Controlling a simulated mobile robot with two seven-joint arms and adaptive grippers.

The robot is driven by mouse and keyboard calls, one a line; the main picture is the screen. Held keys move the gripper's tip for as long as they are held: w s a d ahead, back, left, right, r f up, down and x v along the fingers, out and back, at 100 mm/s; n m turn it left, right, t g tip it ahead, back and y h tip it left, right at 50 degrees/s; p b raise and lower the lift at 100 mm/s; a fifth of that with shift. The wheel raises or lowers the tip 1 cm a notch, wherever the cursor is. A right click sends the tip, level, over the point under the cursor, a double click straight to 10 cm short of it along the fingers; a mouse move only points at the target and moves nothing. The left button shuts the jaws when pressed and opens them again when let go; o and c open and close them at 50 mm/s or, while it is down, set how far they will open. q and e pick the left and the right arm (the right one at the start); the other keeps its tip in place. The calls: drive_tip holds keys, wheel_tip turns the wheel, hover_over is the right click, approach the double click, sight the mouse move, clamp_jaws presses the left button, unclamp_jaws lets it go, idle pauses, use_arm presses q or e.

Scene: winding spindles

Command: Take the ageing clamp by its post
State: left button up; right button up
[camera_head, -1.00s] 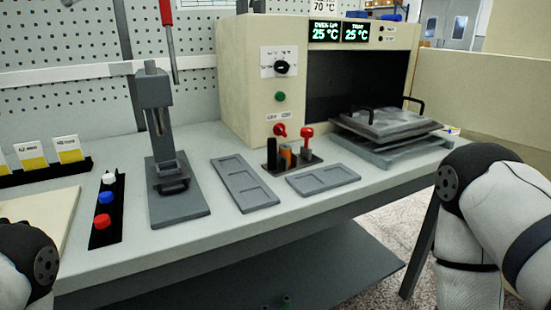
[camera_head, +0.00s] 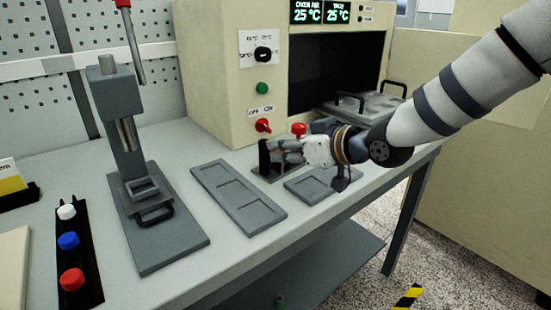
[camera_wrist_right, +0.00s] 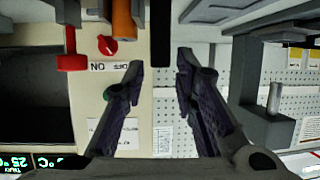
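A small dark stand (camera_head: 273,174) on the bench holds upright pieces: a black post (camera_head: 264,157) and a red-topped piece (camera_head: 299,130). In the right wrist view, which is upside down, the black post (camera_wrist_right: 161,35) lies ahead, between the fingertip lines, beside an orange piece (camera_wrist_right: 122,20) and a red one (camera_wrist_right: 70,48). I cannot tell for certain which piece is the ageing clamp. My right gripper (camera_head: 279,146) is at the stand, close to the black post; it also shows in the right wrist view (camera_wrist_right: 160,66), fingers apart, nothing visibly gripped. My left gripper is out of view.
The oven (camera_head: 215,80) with its red switch (camera_head: 263,126) stands behind the stand. Flat grey trays (camera_head: 238,197) (camera_head: 305,188) lie in front. A grey press (camera_head: 130,150) stands left. A lidded plate with handles (camera_head: 365,103) is at the oven mouth.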

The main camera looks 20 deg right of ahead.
sight(268, 151)
drive_tip(key=x, duration=0.2)
drive_tip(key=b+x, duration=0.1)
drive_tip(key=x, duration=0.4)
drive_tip(key=shift+f, duration=0.4)
drive_tip(key=shift+w+a, duration=0.1)
drive_tip(key=shift+w, duration=0.2)
drive_tip(key=shift+r, duration=0.15)
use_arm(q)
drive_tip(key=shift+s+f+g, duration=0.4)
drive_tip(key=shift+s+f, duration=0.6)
use_arm(e)
drive_tip(key=shift+r, duration=0.15)
clamp_jaws()
